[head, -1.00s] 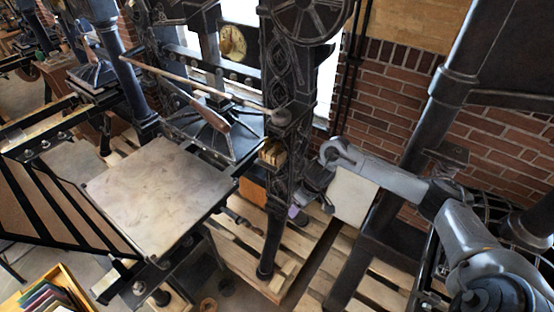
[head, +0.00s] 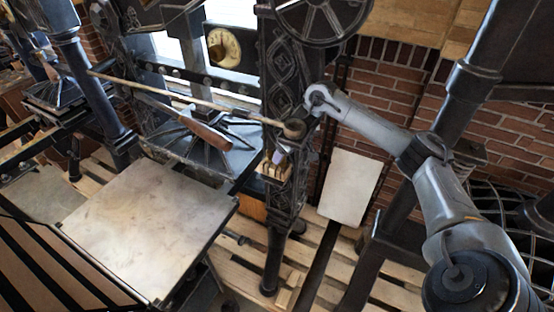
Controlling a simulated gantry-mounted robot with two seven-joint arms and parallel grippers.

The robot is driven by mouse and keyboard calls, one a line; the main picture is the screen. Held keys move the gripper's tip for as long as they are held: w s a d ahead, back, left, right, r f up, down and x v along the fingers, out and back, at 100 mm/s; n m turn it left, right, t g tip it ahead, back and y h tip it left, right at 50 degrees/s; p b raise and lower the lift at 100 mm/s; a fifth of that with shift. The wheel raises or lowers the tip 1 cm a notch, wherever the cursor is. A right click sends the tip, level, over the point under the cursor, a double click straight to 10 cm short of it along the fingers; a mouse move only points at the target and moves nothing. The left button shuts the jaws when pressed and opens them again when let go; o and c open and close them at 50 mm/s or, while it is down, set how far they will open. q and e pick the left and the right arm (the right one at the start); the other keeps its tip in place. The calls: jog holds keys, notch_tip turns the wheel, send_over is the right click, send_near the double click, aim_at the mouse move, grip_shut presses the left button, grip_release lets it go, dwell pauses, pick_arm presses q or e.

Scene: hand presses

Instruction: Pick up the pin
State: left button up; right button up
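My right arm comes in from the right, and its wrist bends down at the ornate black press column. My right gripper (head: 287,152) is at the column, just above a small wooden holder (head: 275,172) fixed on it. A small pale purple piece shows at the gripper's end; I cannot tell whether it is part of the gripper or something held. The fingers are dark against the dark column, so their opening cannot be made out. I cannot pick out the pin for certain; it may be at the wooden holder. My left gripper is not in view.
A hand press stands here with a pale flat bed (head: 150,230), a long bar (head: 190,100) ending in a round knob (head: 294,128), and a wooden handle (head: 205,132). A white panel (head: 349,187) leans by the brick wall (head: 400,100). Wooden pallets (head: 240,268) lie below.

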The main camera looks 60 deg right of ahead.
aim_at(282, 164)
jog(key=shift+x, duration=1.8)
jog(key=shift+s, duration=0.15)
grip_shut()
